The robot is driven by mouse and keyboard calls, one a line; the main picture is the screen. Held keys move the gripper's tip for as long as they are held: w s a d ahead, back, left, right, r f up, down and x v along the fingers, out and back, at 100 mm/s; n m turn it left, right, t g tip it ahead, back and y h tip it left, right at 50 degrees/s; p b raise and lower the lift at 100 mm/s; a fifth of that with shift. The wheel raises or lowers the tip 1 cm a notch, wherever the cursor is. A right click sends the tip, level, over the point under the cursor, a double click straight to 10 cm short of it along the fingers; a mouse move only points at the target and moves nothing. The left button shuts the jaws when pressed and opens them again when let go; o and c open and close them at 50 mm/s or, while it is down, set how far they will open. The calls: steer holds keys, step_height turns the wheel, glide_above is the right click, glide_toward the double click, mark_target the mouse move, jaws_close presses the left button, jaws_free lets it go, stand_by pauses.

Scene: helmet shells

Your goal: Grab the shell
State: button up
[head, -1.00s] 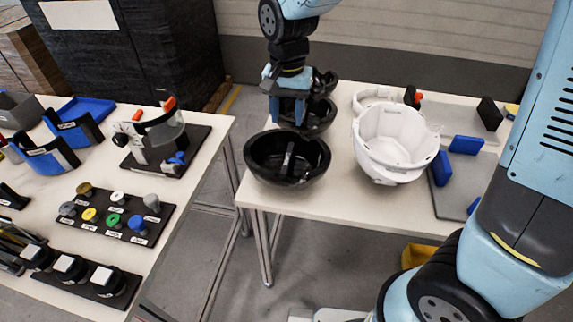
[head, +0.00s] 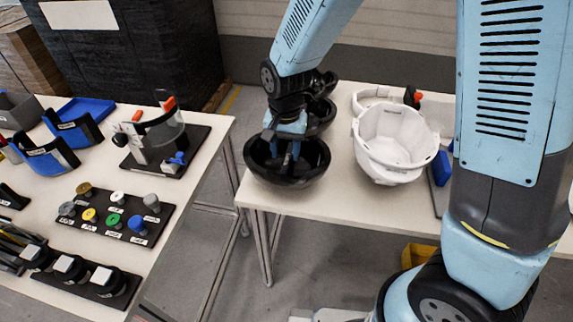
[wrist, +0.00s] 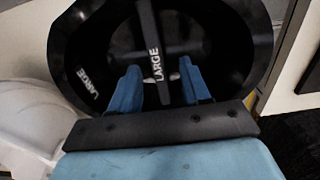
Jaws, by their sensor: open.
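The near black shell (head: 312,168) lies open side up at the near left corner of the right table. In the wrist view the shell (wrist: 233,40) fills most of the top, with "LARGE" on its inner wall and on a strap across its middle. My gripper (head: 287,158) is down inside the shell's opening. In the wrist view its two blue fingers (wrist: 160,88) are apart, one on each side of the strap. I cannot tell whether they touch it. More black shells (head: 322,118) sit behind, partly hidden by my wrist.
A white helmet shell (head: 395,145) stands to the right of the near black shell. The left table (head: 190,190) holds visors and small knobs, with a floor gap between the tables.

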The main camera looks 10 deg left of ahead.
mark_target(287, 159)
steer(key=shift+s+d+f, duration=0.1)
steer(key=shift+d+f, duration=0.05)
steer(key=shift+f, duration=1.55)
steer(key=shift+c, duration=0.2)
jaws_close()
